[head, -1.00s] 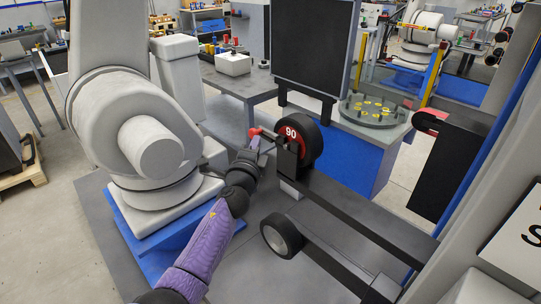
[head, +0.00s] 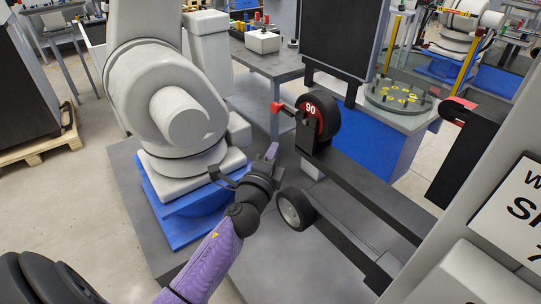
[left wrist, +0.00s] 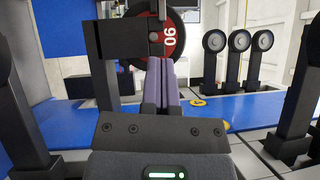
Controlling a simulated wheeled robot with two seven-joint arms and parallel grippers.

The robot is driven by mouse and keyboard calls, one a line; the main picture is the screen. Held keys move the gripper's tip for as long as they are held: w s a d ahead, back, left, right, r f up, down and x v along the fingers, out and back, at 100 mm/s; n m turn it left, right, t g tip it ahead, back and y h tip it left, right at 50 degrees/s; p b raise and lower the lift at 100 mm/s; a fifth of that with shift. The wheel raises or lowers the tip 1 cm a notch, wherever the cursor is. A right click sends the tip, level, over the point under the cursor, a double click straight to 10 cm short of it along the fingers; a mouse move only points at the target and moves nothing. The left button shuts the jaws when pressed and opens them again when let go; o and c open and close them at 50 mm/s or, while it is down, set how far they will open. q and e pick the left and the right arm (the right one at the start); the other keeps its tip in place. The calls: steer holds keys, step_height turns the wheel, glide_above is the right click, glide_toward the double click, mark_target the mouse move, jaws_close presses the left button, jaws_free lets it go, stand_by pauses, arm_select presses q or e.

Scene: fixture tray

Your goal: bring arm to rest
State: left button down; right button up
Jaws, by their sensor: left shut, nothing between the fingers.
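My left arm comes in from the bottom of the head view with a purple sleeve. My left gripper (head: 271,152) is shut and empty, below and a little left of the black wheel with a red face marked 90 (head: 311,109). A red handle (head: 283,108) sticks out to the left of that wheel, apart from the fingers. In the left wrist view, the closed purple fingers (left wrist: 160,70) point toward the same red-faced wheel (left wrist: 170,45), which shows behind their tips. My right gripper is not in view.
A large white robot arm (head: 170,110) on a blue base stands close left of my left arm. A dark rail frame with a lower roller (head: 294,209) lies to the right. A round fixture plate (head: 398,96) sits on a table behind. Grey floor plate lies below.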

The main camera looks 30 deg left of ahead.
arm_select(q)
steer(key=shift+v, duration=0.8)
steer(key=shift+a, duration=0.1)
steer(key=s+d+f+n+g+h+b, duration=0.1)
steer(key=s+d+f+n+g, duration=0.3)
steer(key=f, duration=0.7)
steer(key=s+f+n+g+h, duration=0.1)
steer(key=s+f+g, duration=0.2)
steer(key=s+f, duration=0.55)
steer(key=s+d+f+n+g+h+b, duration=0.1)
steer(key=s+f+n+g, duration=0.15)
steer(key=f, duration=1.05)
steer(key=s+d+f+n+g, duration=0.1)
steer(key=s+f, duration=0.3)
steer(key=s, duration=0.4)
steer(key=s+d+f+n+g+h, duration=0.1)
steer(key=s+d+f+n+g, duration=0.1)
steer(key=s, duration=0.7)
steer(key=s+d+f+n+g, duration=0.1)
steer(key=s+f+n+g, duration=0.2)
steer(key=s, duration=0.6)
step_height(320, 180, down, 3)
steer(key=shift+d+g+h+b, duration=0.3)
steer(key=shift+g+h+b, duration=0.1)
steer(key=shift+g, duration=0.85)
